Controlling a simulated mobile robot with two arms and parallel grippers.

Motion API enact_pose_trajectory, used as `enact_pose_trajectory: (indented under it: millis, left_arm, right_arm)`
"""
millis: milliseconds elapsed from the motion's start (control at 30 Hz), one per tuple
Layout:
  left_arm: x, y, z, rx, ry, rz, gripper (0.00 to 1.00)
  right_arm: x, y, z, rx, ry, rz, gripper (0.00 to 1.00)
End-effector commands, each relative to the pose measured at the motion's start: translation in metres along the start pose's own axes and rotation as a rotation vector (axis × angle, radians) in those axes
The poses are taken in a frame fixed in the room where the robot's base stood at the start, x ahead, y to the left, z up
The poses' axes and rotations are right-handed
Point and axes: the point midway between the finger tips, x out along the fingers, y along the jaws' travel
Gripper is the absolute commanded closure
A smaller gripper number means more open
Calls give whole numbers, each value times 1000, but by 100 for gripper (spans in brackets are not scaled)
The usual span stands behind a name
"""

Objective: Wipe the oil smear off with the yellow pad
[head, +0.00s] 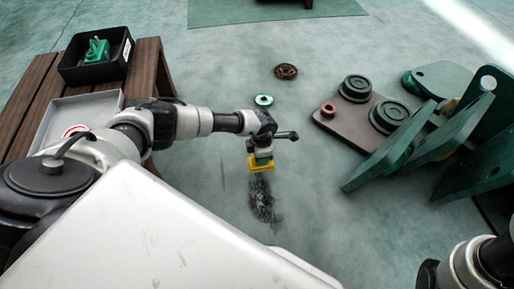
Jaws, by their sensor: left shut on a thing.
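The yellow pad (257,166) is held in my left gripper (262,153), which is shut on it. The dark oil smear (263,202) is a black, streaky patch on the green-grey floor, just below the pad in the picture. The pad is at the smear's far end; I cannot tell whether it touches the floor. Of my right arm only a part shows at the lower right corner; its gripper is out of view.
A slatted wooden bench (150,70) at left carries a black bin (75,72) with a green part and a grey tray (55,118). A green ring (263,100) and a brown wheel (286,71) lie beyond the pad. At right are a brown board (340,129) and green plates (395,150).

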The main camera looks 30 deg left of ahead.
Motion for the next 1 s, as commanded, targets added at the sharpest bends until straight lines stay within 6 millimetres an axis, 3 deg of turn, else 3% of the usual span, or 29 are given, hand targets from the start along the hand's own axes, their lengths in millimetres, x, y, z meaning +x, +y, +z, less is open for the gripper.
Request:
enact_pose_trajectory:
  millis: [100, 233, 500, 667, 767, 867, 1000]
  left_arm:
    - [-15, 4, -1, -4, 0, 1, 92]
    - [-26, 8, -3, -7, 0, 1, 92]
    - [-29, 10, -4, -9, 1, 0, 92]
    - [-30, 10, -4, -8, 0, 1, 92]
    - [-40, 9, 0, 27, -1, 1, 92]
    - [-71, 6, 10, 146, -4, 4, 92]
    - [-149, -6, 29, 477, -6, 8, 92]
  right_arm:
    - [12, 2, 3, 0, 6, -1, 0]
    - [14, 4, 7, 2, -2, 5, 0]
    - [3, 5, 15, 5, -41, 13, 0]
    - [3, 5, 17, 5, -44, 13, 0]
    - [9, 6, 18, 4, -38, 11, 0]
    - [3, 9, 25, 9, -76, 26, 0]
    - [-8, 14, 42, 20, -157, 55, 0]
